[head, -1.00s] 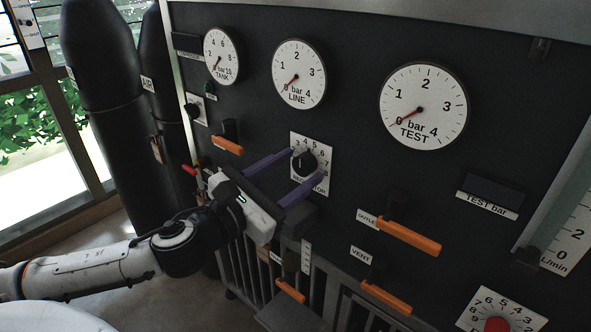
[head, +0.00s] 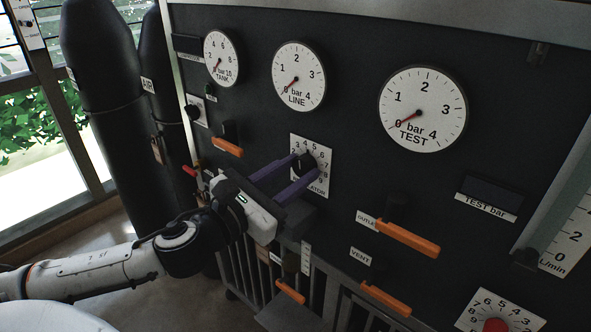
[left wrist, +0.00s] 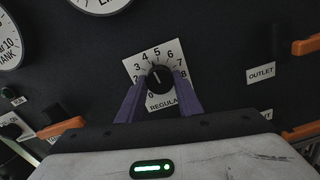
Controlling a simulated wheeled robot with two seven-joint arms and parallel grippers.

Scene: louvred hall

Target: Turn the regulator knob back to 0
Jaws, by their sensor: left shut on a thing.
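The regulator knob (head: 304,164) is a black round knob on a white dial plate numbered around its edge, on the dark panel. My left gripper (head: 306,166) reaches in from the left with two purple fingers. It is shut on the knob, one finger on each side, as the left wrist view also shows (left wrist: 159,80). The fingers hide part of the dial plate (left wrist: 138,66) and its REGULATOR label. My right gripper is not in view.
TANK (head: 221,58), LINE (head: 299,76) and TEST (head: 423,108) gauges sit above, needles near 0. Orange levers stick out at OUTLET (head: 408,238), VENT (head: 386,299) and left of the dial (head: 227,147). Dark cylinders (head: 100,110) stand at left.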

